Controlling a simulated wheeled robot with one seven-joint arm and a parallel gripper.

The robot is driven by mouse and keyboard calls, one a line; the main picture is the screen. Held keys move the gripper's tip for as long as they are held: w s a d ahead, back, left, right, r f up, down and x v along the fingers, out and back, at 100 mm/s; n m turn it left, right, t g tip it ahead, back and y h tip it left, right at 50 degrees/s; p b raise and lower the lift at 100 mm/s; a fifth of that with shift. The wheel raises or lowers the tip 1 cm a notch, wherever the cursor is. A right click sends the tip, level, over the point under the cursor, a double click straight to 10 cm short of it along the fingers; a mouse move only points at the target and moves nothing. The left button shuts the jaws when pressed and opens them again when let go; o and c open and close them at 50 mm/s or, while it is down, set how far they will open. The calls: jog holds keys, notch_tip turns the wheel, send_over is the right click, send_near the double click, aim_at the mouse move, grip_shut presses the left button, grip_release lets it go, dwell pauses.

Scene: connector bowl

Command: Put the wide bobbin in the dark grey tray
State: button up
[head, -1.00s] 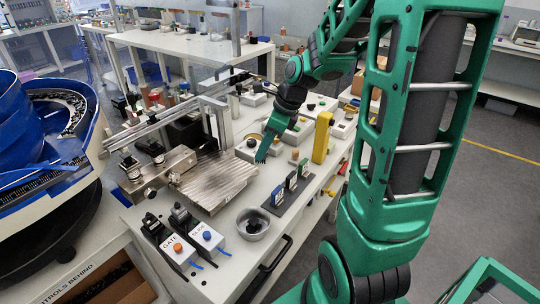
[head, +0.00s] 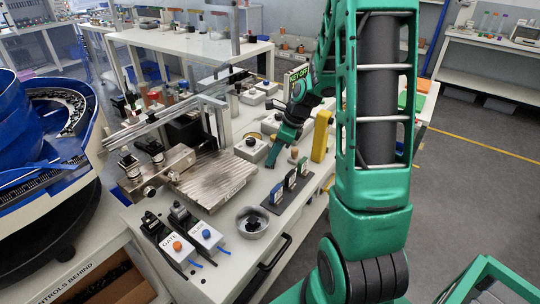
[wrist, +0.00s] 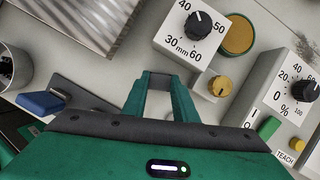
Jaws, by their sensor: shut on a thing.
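My gripper (head: 271,163) is low over the bench, pointing down between the metal plate and a row of small upright blocks. In the wrist view its green fingers (wrist: 160,80) are close together with a small greyish piece between the tips. I cannot make out whether this piece is the wide bobbin. No other thing is clearly the wide bobbin. I cannot tell whether this is the dark grey tray.
A metal bowl (head: 252,222) with dark pieces stands at the front. The ribbed metal plate (head: 213,180) is left of the gripper. A yellow upright block (head: 321,136) and a knobbed box (head: 251,147) stand nearby. The wrist view shows a millimetre dial box (wrist: 191,38) close ahead.

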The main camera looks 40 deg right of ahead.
jog(key=o, duration=1)
jog(key=shift+f, duration=0.1)
